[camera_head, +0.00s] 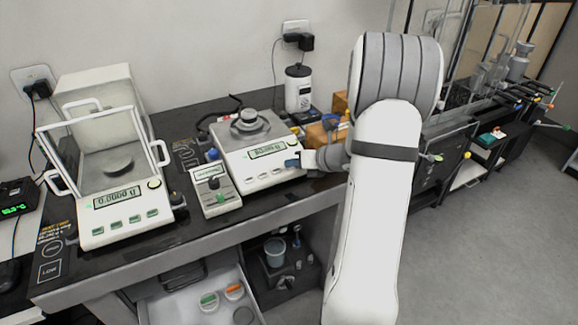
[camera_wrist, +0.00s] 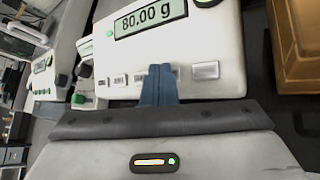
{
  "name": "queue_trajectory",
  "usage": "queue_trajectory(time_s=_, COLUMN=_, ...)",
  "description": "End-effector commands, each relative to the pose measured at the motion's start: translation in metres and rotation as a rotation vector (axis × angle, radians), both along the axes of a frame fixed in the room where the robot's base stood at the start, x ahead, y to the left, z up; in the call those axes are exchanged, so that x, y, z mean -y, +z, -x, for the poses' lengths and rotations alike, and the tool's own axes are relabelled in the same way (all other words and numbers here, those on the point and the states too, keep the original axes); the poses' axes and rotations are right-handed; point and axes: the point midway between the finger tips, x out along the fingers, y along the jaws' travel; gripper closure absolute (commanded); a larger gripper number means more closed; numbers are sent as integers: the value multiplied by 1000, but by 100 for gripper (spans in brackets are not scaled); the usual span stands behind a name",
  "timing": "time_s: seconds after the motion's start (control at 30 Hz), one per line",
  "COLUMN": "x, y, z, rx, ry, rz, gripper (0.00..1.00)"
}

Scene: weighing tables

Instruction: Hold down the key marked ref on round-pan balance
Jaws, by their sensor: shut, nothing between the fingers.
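The middle balance (camera_head: 262,157) is white, with a round metal weight (camera_head: 250,118) on its pan; I cannot tell the pan's outline under it. Its display reads 80.00 g in the wrist view (camera_wrist: 150,20). A row of small keys runs below the display, including a key at the right (camera_wrist: 206,70) and keys at the left (camera_wrist: 120,80). My gripper (camera_wrist: 160,72) is shut and empty, its blue fingertips over the key row and hiding part of it. It also shows at the balance's front right (camera_head: 292,163). Key markings are too small to read, and contact is unclear.
A balance with a clear draft shield (camera_head: 127,210) and a round pan stands at the left. A small control box (camera_head: 215,190) stands between the balances. An orange-brown block (camera_wrist: 297,45) lies right of the middle balance. An open drawer (camera_head: 190,302) is below the table.

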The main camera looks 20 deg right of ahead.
Motion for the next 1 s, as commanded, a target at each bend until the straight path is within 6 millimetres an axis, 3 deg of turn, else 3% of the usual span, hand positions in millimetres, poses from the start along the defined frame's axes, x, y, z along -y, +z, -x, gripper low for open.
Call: queue_trajectory(time_s=1.0, x=0, y=26, z=7, rx=0, ry=0, rz=0, gripper=100)
